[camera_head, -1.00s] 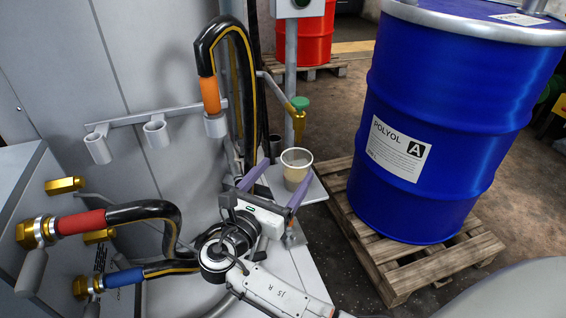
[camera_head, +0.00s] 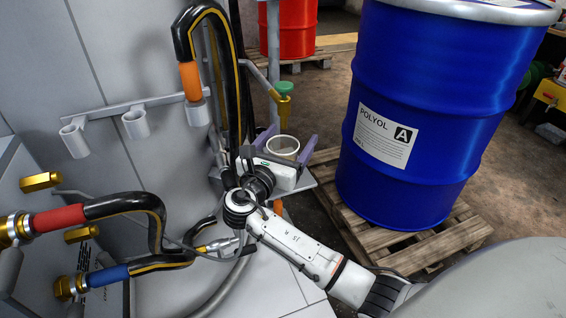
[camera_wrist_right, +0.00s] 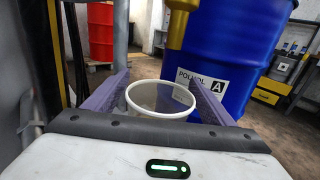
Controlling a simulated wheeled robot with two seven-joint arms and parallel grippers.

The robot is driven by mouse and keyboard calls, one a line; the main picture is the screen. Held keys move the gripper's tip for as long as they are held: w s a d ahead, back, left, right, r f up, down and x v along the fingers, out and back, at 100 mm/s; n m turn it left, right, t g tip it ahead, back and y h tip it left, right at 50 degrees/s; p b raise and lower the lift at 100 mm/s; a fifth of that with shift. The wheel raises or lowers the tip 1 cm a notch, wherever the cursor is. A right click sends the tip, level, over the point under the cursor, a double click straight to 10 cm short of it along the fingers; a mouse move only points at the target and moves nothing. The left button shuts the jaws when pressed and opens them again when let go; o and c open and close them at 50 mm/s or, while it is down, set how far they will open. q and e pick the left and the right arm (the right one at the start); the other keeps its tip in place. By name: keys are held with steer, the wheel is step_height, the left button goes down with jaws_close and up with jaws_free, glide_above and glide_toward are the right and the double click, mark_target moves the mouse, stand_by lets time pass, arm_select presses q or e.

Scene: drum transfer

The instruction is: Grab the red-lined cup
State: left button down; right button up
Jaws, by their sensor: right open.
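A pale, translucent cup with a whitish rim (camera_head: 283,145) stands upright on a small grey shelf (camera_head: 304,183) below a brass valve with a green cap. No red line on it can be made out. My right gripper (camera_head: 291,133) is open, with its purple fingers on either side of the cup. In the right wrist view the cup (camera_wrist_right: 160,100) sits between the two fingers (camera_wrist_right: 158,78), nearer the palm than the fingertips. Its lower part is hidden by the gripper body. Whether the fingers touch it cannot be told. My left gripper is out of view.
The brass valve (camera_head: 284,100) hangs just above and beyond the cup. A blue drum (camera_head: 410,110) on a wooden pallet (camera_head: 440,245) stands to the right. Hoses with orange (camera_head: 190,82), red (camera_head: 58,217) and blue (camera_head: 108,276) sleeves are at left.

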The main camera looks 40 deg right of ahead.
steer(key=c, duration=1.2)
steer(key=shift+r, duration=0.1)
